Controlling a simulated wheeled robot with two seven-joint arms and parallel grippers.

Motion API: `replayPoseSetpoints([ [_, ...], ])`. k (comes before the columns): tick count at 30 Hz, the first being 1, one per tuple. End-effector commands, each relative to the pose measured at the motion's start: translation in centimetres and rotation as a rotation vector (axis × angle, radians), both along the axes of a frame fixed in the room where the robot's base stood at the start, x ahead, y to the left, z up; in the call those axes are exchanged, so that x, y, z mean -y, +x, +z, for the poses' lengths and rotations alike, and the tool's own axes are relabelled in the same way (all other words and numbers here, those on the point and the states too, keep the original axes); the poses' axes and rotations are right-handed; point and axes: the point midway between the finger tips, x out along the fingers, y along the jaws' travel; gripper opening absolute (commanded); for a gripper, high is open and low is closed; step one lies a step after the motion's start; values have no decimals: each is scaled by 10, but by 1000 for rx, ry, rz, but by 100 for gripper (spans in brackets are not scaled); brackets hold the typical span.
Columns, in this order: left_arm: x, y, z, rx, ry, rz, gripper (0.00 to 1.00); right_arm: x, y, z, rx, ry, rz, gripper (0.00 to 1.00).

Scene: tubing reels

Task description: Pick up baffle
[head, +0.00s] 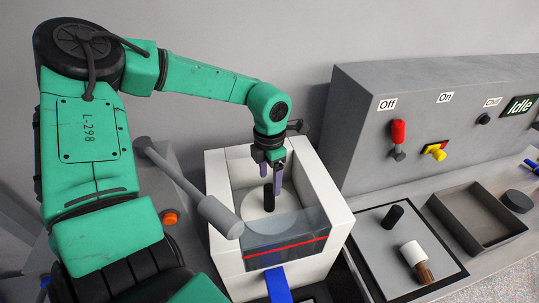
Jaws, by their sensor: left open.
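My left gripper (271,183) is inside the open top of a white box (323,205), pointing down with its fingers apart. Between and just below the fingertips is an upright black post (268,203), standing over a pale round disc (254,211) in the box. Whether the fingers touch the post cannot be told. No part is labelled as the baffle, so I cannot tell for sure which one it is; the post and disc are under my gripper. My right gripper is not in view.
The box has a clear front panel (287,240) with a red line. A grey hammer-shaped lever (219,216) stands at its left. A grey control cabinet (355,115) is behind right. A black peg (393,217), a white-and-brown roll (413,255) and an empty tray (481,226) lie right.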

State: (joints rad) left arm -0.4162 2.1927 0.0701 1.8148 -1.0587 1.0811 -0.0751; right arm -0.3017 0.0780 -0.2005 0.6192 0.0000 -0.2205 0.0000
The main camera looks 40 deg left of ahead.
Motion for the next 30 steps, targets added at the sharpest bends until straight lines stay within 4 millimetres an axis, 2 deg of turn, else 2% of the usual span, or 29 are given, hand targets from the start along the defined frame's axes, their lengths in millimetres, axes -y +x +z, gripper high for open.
replayPoseSetpoints([
  [1,0,-2,-4,-8,1,-1,74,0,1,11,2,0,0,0],
  [3,1,-2,-16,-8,1,0,74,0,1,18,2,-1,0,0],
  [6,1,-1,-34,-5,2,0,74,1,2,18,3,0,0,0],
  [13,1,0,-40,0,0,0,74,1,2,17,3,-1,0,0],
  [14,1,0,-40,0,0,0,70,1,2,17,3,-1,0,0],
  [18,1,0,-40,-1,0,0,16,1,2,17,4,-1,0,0],
  [19,1,0,-40,-1,0,0,5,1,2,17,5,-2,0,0],
  [20,1,0,-40,-1,0,0,0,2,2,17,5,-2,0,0],
  [30,1,0,-39,-1,0,0,0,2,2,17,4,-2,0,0],
])
